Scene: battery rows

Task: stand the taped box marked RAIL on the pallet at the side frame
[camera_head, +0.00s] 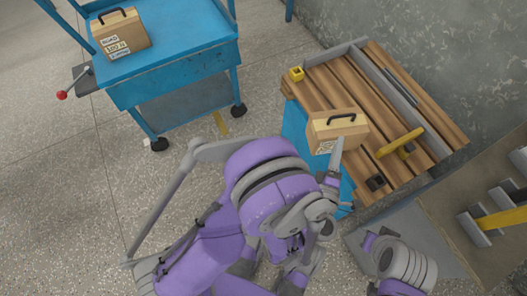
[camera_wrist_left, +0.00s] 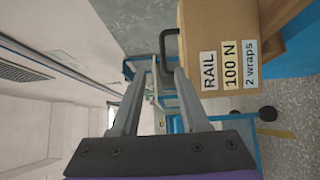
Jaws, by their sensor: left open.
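The tan taped box marked RAIL (camera_wrist_left: 223,45) shows close up in the left wrist view, with a dark handle and labels reading RAIL, 100 N and 2 wraps. In the head view a box with a dark handle (camera_head: 337,131), apparently the same one, stands at the near edge of the wooden pallet (camera_head: 365,95). My left gripper (camera_head: 336,160) is just in front of it. In the left wrist view the open jaws (camera_wrist_left: 160,78) are empty, with the handle just beyond their tips. I cannot tell which part is the side frame.
A blue cart (camera_head: 185,45) at upper left carries another box (camera_head: 120,34) with a handle and labels. A grey rail (camera_head: 384,76), a yellow handled piece (camera_head: 400,142) and a small yellow block (camera_head: 296,73) are on the pallet. Open floor lies between cart and pallet.

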